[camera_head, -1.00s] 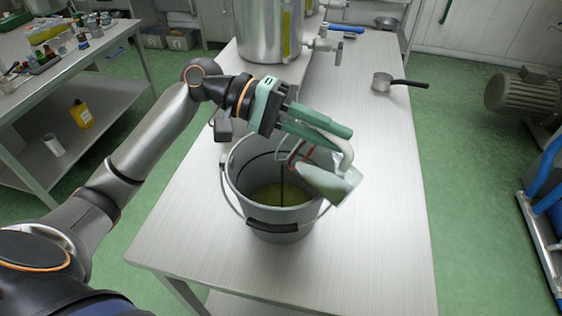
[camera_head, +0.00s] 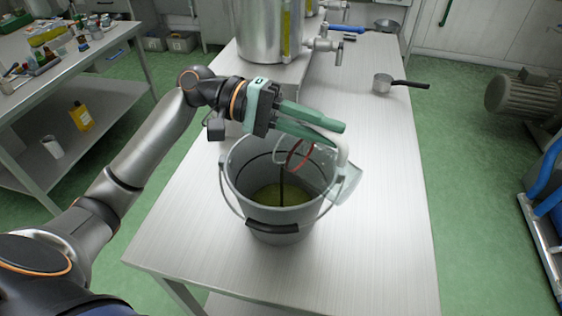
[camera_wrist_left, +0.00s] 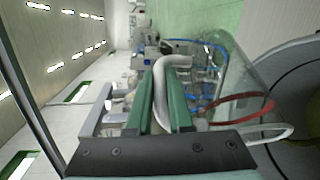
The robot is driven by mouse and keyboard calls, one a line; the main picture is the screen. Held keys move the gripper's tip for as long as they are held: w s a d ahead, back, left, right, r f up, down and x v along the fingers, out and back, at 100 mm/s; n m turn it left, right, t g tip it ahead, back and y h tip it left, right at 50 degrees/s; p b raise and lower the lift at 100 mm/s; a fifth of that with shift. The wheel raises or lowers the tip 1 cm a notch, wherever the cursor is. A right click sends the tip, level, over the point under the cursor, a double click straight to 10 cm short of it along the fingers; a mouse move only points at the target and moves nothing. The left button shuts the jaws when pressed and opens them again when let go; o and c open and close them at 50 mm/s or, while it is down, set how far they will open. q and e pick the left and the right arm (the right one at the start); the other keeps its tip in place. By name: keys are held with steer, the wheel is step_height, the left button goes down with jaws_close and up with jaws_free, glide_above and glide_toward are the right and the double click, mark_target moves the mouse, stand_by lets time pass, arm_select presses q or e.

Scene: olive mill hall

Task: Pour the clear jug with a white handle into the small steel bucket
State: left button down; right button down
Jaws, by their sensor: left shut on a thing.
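The steel bucket (camera_head: 240,196) stands on the steel table with greenish-yellow liquid (camera_head: 285,194) in its bottom and a dark stream or rod-like line upright above the liquid. My left gripper (camera_head: 342,136) is shut on the white handle of the clear jug (camera_head: 347,186), above the bucket's right rim. The jug is strongly tilted and looks empty or nearly so; a red line shows on it. In the left wrist view the white handle (camera_wrist_left: 178,62) sits between the green fingers, with the clear jug (camera_wrist_left: 238,75) to the right and the bucket (camera_wrist_left: 302,55) beyond it. My right gripper is not in view.
A large steel tank (camera_head: 268,32) with a tap stands at the table's back. A small saucepan (camera_head: 384,83) with a dark handle is at the right rear. The table's front and right are clear. A side bench (camera_head: 85,70) stands at left, a motor (camera_head: 523,94) at right.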

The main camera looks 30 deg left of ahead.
mark_target(348, 141)
arm_select(q)
steer(key=shift+s+d+r+m+y+p, duration=0.15)
steer(key=shift+d+r+y+p, duration=0.2)
steer(key=shift+r+p, duration=0.15)
steer(key=shift+s+d+r+m+y+p, duration=0.15)
steer(key=shift+d+r+y+p, duration=0.15)
steer(key=shift+p, duration=0.3)
steer(key=shift+s+d+y+p, duration=0.25)
steer(key=shift+d+y+p, duration=0.3)
steer(key=shift+d, duration=0.6)
steer(key=shift+d+f+b, duration=0.25)
steer(key=shift+f+b, duration=0.15)
steer(key=shift+f, duration=0.05)
steer(key=shift+y, duration=0.3)
steer(key=shift+m, duration=0.3)
